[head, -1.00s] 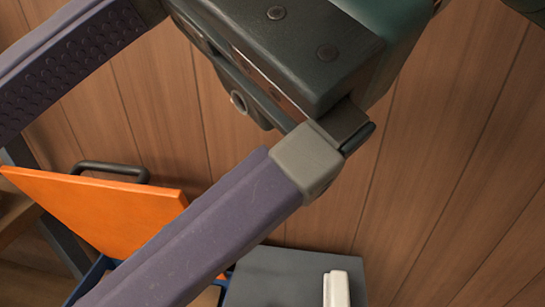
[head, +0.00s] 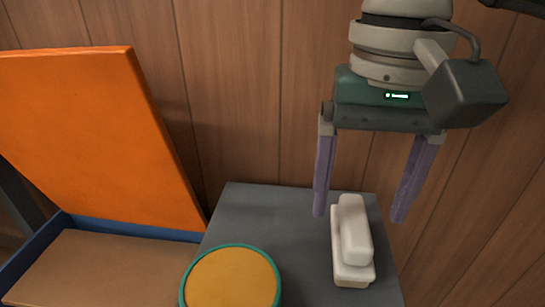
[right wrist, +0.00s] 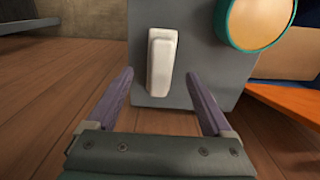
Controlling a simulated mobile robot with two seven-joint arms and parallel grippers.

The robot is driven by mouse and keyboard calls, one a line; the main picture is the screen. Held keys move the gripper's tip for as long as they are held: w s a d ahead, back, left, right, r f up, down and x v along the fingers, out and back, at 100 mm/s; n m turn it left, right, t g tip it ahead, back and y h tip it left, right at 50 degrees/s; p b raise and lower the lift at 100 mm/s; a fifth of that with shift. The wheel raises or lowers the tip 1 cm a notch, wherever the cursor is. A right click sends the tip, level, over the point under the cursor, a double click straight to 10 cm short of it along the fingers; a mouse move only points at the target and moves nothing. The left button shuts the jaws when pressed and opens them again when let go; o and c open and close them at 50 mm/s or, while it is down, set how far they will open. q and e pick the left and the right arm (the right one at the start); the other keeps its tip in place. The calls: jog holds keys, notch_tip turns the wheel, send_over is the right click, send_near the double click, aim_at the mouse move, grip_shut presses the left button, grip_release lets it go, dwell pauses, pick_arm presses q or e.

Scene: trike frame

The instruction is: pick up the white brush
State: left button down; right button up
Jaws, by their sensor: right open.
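The white brush (head: 352,243) lies on a grey surface near its right edge in the head view. It has a pale block base and a rounded white handle on top. It also shows in the right wrist view (right wrist: 161,62), ahead of the fingers and roughly between their lines. My right gripper (head: 358,212) is open, its two purple fingers wide apart and pointing down near the far end of the brush. Nothing is between the fingers. My left gripper is not in view.
A round yellow-orange disc with a teal rim (head: 232,278) sits left of the brush on the grey surface (head: 262,212). Further left stands a blue box (head: 125,229) with a raised orange lid (head: 95,130). A wood-plank wall (head: 230,90) rises behind.

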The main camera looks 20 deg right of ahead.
aim_at(356, 217)
notch_tip(356, 217, down, 4)
jog(key=shift+r+b, duration=0.25)
jog(key=shift+b, duration=0.05)
jog(key=shift+c, duration=0.2)
grip_shut()
dwell(0.3)
